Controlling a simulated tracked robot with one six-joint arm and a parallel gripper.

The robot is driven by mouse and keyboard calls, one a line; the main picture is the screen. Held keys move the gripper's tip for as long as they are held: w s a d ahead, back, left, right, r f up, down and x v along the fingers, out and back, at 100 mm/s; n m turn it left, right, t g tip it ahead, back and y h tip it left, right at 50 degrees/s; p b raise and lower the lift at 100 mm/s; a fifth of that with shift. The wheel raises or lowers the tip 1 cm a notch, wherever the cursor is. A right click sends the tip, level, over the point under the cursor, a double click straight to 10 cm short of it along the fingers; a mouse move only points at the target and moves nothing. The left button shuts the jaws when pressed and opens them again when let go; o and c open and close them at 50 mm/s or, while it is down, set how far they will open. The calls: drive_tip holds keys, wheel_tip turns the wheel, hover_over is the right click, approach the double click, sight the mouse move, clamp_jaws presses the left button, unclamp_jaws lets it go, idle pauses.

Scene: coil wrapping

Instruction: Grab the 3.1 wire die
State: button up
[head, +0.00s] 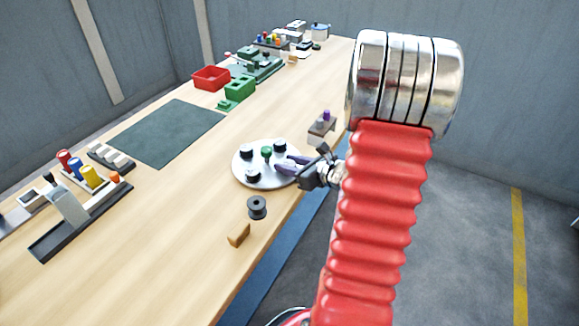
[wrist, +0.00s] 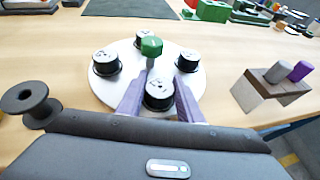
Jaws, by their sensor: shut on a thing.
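A round white plate (head: 239,176) stands near the right edge of the workbench and carries several black cylindrical dies around a green knob (wrist: 151,46). My gripper (head: 287,165) reaches in low from the right. In the wrist view, its two purple fingers (wrist: 159,93) are shut on the nearest die (wrist: 160,97). That die still sits at the plate's near side. Other dies are at the left (wrist: 106,63), right (wrist: 187,61) and far side (wrist: 145,41). The white marks on the tops are too small to read, so I cannot tell which is 3.1.
A dark spool (head: 257,207) and a wooden block (head: 239,235) lie nearer on the bench. A small stand with a grey and a purple peg (wrist: 270,85) is to the right. A green mat (head: 168,133) and red bin (head: 210,78) lie farther off.

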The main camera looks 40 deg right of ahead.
sight(288, 163)
drive_tip(key=c, duration=0.4)
drive_tip(key=shift+r, duration=0.15)
drive_tip(key=shift+r, duration=4.85)
